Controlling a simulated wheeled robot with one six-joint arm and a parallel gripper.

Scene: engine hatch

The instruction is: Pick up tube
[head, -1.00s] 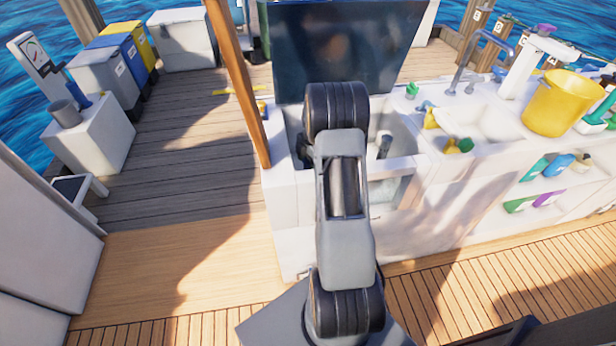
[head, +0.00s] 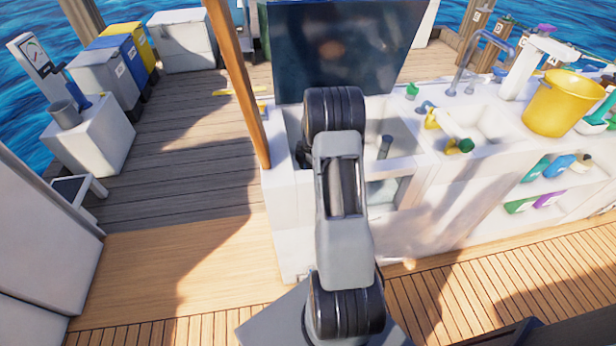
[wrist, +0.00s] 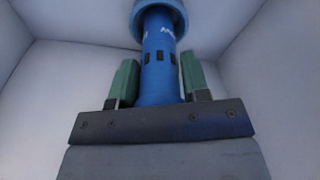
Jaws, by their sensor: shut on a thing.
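In the wrist view a blue tube (wrist: 160,62) with dark rectangular marks and a wider collar at its top stands inside a white-walled space. My gripper (wrist: 158,80) has its two green fingers on either side of the tube, shut on it. The lower end of the tube is hidden behind the gripper body. In the head view my arm blocks the sight of the gripper and of this tube.
White walls (wrist: 40,85) surround the gripper closely. In the head view a dark raised lid (head: 345,45) stands behind the open hatch. A wooden post (head: 237,85) rises on its left. A yellow bucket (head: 562,103) stands on the counter at right.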

